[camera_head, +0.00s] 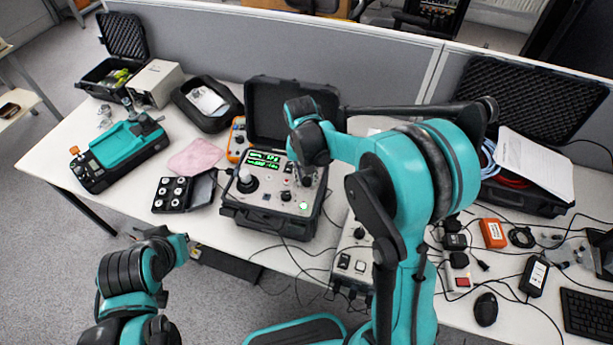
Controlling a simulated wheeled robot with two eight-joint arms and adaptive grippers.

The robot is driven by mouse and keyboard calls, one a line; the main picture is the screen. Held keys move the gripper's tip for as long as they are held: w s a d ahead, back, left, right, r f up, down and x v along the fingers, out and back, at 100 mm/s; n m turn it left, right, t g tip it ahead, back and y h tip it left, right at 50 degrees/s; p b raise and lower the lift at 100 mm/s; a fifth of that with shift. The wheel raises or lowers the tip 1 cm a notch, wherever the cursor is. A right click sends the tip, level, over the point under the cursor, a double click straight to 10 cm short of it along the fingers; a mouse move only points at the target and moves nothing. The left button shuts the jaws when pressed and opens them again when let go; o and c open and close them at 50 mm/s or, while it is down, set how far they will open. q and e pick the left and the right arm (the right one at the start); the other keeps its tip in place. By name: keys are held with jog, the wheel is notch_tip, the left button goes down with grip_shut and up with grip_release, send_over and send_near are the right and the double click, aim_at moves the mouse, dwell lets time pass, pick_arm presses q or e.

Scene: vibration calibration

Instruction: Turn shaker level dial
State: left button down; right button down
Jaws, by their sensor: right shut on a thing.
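The shaker unit (262,220) is an open black case with a light grey panel, standing on the white table. Its panel has a lit green display (264,159), a round shaker head (246,180) at the left and a green-lit button (304,205) at the lower right. My right gripper (307,181) reaches down to the panel's upper right and is shut on a small dial there. The gripper hides most of the dial, so its pointer cannot be read. My left arm (135,275) is at the lower left, off the table; its gripper does not show.
An orange meter (237,140) and a black block with round pieces (173,194) stand left of the unit. A second control box (354,262) stands to its right, with cables around. The open case lid (291,110) rises behind the panel. A pink cloth (196,157) lies farther left.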

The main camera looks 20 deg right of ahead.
aim_at(304, 180)
jog(key=c, duration=1.3)
grip_release()
jog(key=shift+o, duration=0.2)
notch_tip(304, 180, up, 12)
jog(key=shift+a, duration=0.3)
jog(key=shift+w, duration=0.1)
